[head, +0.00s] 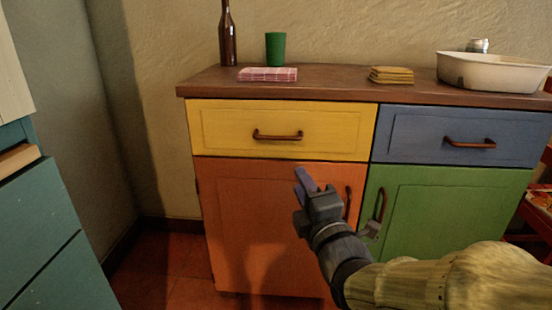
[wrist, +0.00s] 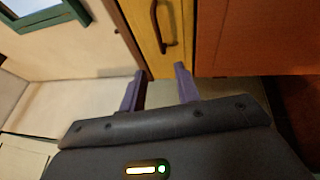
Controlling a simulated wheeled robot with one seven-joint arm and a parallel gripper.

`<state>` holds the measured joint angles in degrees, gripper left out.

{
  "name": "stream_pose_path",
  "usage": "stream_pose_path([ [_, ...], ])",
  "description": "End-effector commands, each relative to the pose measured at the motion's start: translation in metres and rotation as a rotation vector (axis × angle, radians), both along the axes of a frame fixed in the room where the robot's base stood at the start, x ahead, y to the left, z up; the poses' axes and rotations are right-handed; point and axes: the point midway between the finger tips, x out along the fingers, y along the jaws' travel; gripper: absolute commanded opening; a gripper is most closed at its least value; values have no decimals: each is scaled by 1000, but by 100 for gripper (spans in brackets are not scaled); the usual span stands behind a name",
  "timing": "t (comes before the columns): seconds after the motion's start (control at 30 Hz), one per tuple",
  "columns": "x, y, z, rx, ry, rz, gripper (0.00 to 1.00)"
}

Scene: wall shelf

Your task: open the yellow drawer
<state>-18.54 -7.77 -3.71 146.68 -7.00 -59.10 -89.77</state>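The yellow drawer (head: 225,130) is at the upper left of the cabinet and looks shut, its front flush. Its dark brown bar handle (head: 278,135) runs level across the middle of the front. In the head view my gripper (head: 304,180) is in front of the orange door, below and slightly right of that handle. In the wrist view the picture is turned, and the yellow front (wrist: 141,25) and its handle (wrist: 158,25) are at the top, beyond the fingertips. My gripper's two purple fingers (wrist: 159,70) are apart with nothing between them.
Below the drawer is an orange door (head: 245,205); to the right are a blue drawer (head: 410,130) and a green door (head: 425,210). On the wooden top (head: 330,85) stand a bottle (head: 228,40), a green cup (head: 275,50) and a white basin (head: 490,72). Teal drawers (head: 45,235) stand at left.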

Motion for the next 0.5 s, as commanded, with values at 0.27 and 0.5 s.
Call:
stream_pose_path([
  [0.27,-1,0,1,-5,-12,0,32],
  [0.5,3,2,2,-5,-8,0,32],
])
